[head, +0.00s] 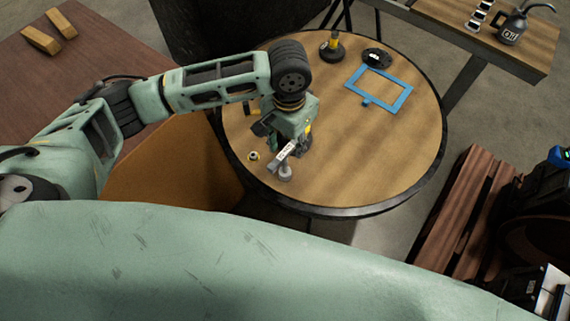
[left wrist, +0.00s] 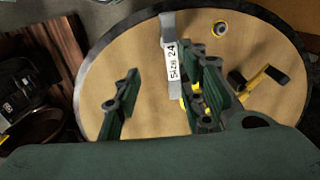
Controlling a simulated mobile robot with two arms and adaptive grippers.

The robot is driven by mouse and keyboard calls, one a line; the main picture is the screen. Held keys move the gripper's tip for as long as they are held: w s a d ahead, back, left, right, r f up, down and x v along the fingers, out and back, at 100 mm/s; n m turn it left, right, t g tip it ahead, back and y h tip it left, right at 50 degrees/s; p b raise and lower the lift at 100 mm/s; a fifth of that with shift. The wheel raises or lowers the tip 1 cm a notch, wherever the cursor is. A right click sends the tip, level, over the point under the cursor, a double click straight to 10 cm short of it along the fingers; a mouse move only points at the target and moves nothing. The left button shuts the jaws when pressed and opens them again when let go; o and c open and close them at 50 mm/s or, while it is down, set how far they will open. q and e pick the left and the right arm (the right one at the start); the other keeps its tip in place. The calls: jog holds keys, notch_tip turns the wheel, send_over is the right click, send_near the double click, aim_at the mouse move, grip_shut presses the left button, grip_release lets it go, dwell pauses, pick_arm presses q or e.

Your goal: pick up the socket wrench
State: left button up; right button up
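The socket wrench (head: 286,150), a grey tool with a white label, is on the round wooden table (head: 400,150) near its front-left edge. In the left wrist view the wrench (left wrist: 172,68) shows its "SIZE 24" label. My left gripper (head: 290,140) is low over the table at the wrench. In the left wrist view the fingers of my left gripper (left wrist: 160,95) are wide apart. The wrench lies between them in the picture, close beside the right-hand finger; I cannot tell whether they touch. Part of the wrench is hidden by the gripper. My right gripper is not in view.
A small ring-shaped part (head: 254,156) lies left of the wrench. A yellow-and-black tool (left wrist: 262,80) is near the gripper. A blue frame (head: 378,88), a black disc (head: 376,58) and a yellow-black item (head: 332,47) are farther back. The table's right front is clear.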

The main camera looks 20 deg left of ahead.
aim_at(285, 151)
pick_arm(q)
jog(key=shift+w+a, duration=0.25)
jog(key=shift+a, duration=0.15)
jog(key=shift+a+f, duration=0.1)
jog(key=shift+f, duration=0.1)
jog(key=f, duration=0.2)
jog(key=f+p, duration=0.1)
jog(key=f, duration=0.1)
jog(key=f+p, duration=0.1)
jog(key=f, duration=0.2)
jog(key=shift+w+a, duration=0.2)
jog(key=shift+a, duration=0.05)
jog(key=shift+c, duration=0.3)
grip_shut()
